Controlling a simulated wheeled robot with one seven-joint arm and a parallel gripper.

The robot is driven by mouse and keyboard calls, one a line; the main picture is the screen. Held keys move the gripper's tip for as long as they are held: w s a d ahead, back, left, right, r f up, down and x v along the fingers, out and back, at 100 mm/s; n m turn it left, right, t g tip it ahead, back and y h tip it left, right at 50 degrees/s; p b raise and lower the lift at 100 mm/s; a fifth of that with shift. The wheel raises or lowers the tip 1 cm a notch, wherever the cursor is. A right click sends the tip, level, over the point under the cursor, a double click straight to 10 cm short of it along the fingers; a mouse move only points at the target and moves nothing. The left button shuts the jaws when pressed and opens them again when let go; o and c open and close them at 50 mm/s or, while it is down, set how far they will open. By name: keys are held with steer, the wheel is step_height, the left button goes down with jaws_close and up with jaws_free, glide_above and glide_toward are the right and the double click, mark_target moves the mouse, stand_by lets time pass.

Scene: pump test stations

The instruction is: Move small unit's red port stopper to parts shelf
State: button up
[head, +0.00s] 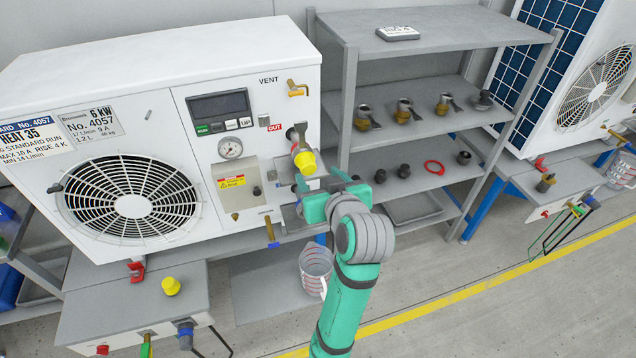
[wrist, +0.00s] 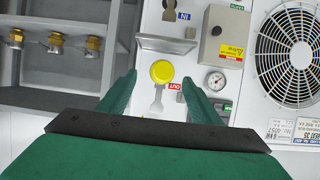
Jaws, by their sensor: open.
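The white unit (head: 150,130) at left, labelled 6 kW, has a yellow stopper (head: 305,162) on its port by the red OUT label (head: 275,128). In the wrist view the yellow stopper (wrist: 162,71) has a grey handle beside it. My gripper (head: 318,187) is at the unit's front, close to the stopper. In the wrist view my gripper (wrist: 159,80) is open, with one finger on each side of the stopper and nothing held; whether they touch it I cannot tell. The grey parts shelf (head: 445,45) stands right of the unit.
The shelf's middle level holds several brass fittings (head: 403,110); its lower level holds dark fittings and a red ring (head: 434,167). A second yellow cap (head: 171,286) sits on the low box at front left. A clear jug (head: 316,268) is below my gripper. A second unit (head: 590,80) stands far right.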

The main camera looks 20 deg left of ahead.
mark_target(309, 169)
steer(key=x, duration=0.5)
steer(key=shift+a, duration=0.6)
steer(key=c, duration=1.1)
steer(key=shift+s+d, duration=0.55)
steer(key=shift+s, duration=0.2)
steer(key=shift+s+d, duration=0.55)
steer(key=shift+s, duration=0.2)
steer(key=shift+s+d, duration=0.8)
steer(key=shift+s, duration=0.35)
